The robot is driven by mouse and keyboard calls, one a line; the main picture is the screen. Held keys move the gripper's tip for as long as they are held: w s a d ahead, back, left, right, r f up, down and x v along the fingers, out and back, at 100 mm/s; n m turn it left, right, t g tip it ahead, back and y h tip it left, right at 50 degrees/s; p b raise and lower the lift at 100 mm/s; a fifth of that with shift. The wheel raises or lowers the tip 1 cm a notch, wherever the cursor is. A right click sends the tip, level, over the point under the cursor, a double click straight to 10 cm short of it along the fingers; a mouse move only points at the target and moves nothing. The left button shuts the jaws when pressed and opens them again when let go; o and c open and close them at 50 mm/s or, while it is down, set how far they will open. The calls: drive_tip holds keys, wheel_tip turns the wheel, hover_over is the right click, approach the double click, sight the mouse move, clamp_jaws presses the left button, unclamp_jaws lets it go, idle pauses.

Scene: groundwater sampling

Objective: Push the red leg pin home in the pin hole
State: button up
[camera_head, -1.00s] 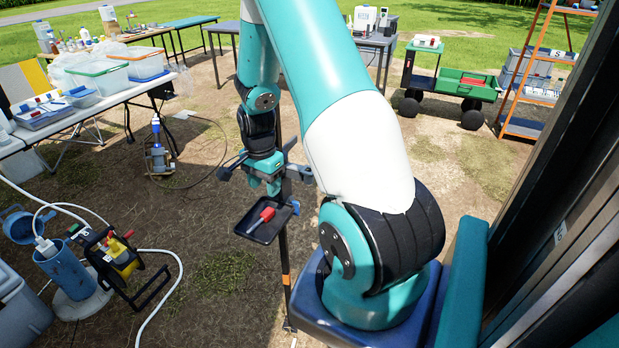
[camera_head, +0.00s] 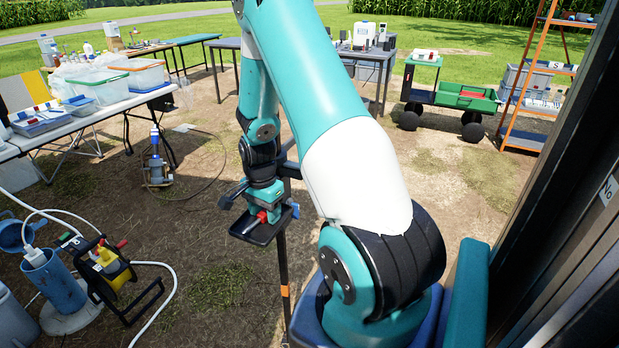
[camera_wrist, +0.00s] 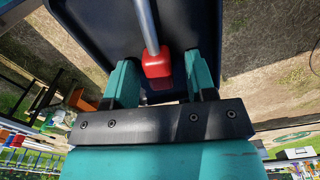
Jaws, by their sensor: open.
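The red leg pin lies in a small dark tray (camera_head: 246,232) on an upright stand. Its red head (camera_wrist: 156,66) and grey shaft (camera_wrist: 146,24) show in the wrist view; in the head view only a bit of red (camera_head: 262,216) shows under my gripper. My gripper (camera_wrist: 160,60) is open, with one teal finger on each side of the red head. Gaps show between the head and both fingers. In the head view my gripper (camera_head: 266,208) is low over the tray. I cannot make out the pin hole in either view.
A dark post (camera_head: 284,275) stands below the tray. A blue pump (camera_head: 156,165) stands on the ground at left, behind a yellow reel (camera_head: 112,270) and blue cylinder (camera_head: 55,285). Tables stand left and back; a green cart (camera_head: 465,97) is at right.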

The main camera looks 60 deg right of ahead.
drive_tip(key=c, duration=0.8)
drive_tip(key=shift+r+p, duration=2.9)
drive_tip(key=shift+r, duration=0.6)
drive_tip(key=shift+c, duration=0.2)
